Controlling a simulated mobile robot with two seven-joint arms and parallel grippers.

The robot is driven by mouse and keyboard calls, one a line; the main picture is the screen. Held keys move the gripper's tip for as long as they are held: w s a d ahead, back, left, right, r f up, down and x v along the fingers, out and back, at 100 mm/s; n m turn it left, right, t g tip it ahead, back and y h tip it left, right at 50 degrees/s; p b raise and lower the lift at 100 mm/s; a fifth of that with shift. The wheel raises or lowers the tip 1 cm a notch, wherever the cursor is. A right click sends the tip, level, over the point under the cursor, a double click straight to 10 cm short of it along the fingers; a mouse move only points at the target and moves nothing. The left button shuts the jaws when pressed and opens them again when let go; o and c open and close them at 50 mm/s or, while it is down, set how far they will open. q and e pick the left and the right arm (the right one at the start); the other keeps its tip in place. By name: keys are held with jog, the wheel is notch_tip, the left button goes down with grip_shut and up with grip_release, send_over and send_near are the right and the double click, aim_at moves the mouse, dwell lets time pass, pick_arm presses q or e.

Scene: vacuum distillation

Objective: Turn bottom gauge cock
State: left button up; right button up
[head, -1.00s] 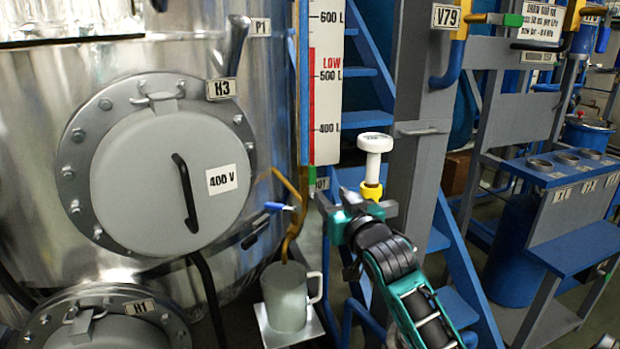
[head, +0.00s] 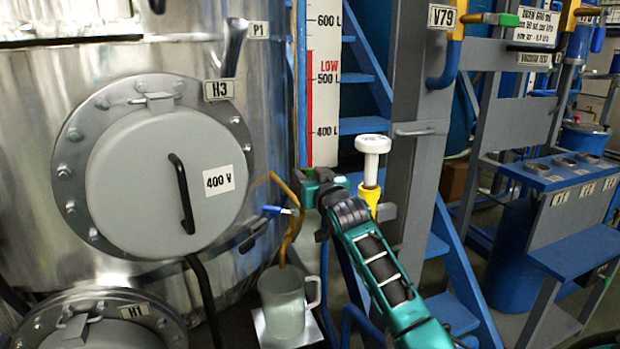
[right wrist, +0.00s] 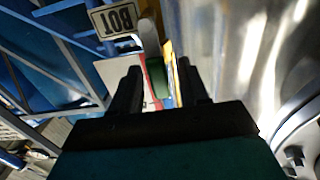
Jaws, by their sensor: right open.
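The bottom gauge cock, with a green handle (right wrist: 158,78), shows between the fingers of my right gripper (right wrist: 161,88) in the right wrist view. The fingers stand apart on either side of it; I cannot tell whether they touch it. A BOT tag (right wrist: 115,18) is beside it. In the head view my right gripper (head: 310,184) is at the lower end of the level gauge board (head: 325,90), and it mostly hides the cock and the tag there. My left gripper is not in view.
The shiny tank (head: 215,60) with its round 400 V hatch (head: 150,210) stands left of the gauge. A jug (head: 284,303) sits below, under a brown pipe (head: 289,235). A white-capped yellow fitting (head: 372,150) and a grey post (head: 412,120) are close right of my gripper.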

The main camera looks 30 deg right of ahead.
grip_shut()
dwell(0.5)
